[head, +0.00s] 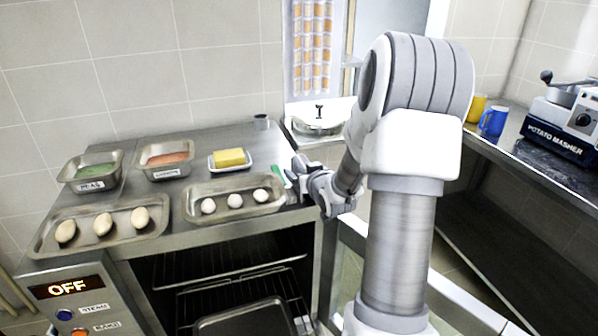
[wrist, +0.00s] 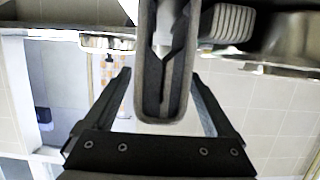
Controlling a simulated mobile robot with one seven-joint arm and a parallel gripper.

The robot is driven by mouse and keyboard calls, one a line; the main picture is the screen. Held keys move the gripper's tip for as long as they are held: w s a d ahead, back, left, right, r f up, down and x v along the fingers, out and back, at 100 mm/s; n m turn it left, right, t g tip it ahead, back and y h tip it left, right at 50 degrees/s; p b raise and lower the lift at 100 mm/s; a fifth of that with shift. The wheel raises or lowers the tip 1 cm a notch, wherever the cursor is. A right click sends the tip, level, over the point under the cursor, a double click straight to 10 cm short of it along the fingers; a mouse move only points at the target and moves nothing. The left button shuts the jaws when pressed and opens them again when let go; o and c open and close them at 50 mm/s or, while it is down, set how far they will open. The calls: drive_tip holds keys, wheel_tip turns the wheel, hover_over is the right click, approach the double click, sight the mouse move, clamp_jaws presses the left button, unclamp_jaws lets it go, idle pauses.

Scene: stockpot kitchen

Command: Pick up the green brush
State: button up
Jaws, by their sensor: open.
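The green brush (head: 276,173) is a small, pale green and white item in the head view. It lies at the right end of the steel counter, just left of my gripper (head: 299,170). Part of it may be hidden by the gripper. My gripper is low over the counter's right edge, and its jaws are open with nothing seen held. In the wrist view, two dark fingers of my gripper (wrist: 161,75) stand apart.
A tray of white eggs (head: 236,200) sits close to the left of the gripper. A dish with a yellow block (head: 229,158) is behind it. The oven (head: 235,285) below is open. A sink (head: 318,127) lies behind the arm.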

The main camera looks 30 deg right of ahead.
sight(303, 162)
clamp_jaws()
idle(0.6)
drive_tip(key=shift+r, duration=0.1)
wheel_tip(303, 162, up, 4)
drive_tip(key=shift+r+p, duration=0.1)
drive_tip(key=shift+p, duration=0.45)
drive_tip(key=s+d+r+p, duration=0.3)
drive_tip(key=s+d+r, duration=0.2)
drive_tip(key=s, duration=0.5)
drive_tip(key=shift+d+r, duration=0.2)
drive_tip(key=shift+r, duration=0.65)
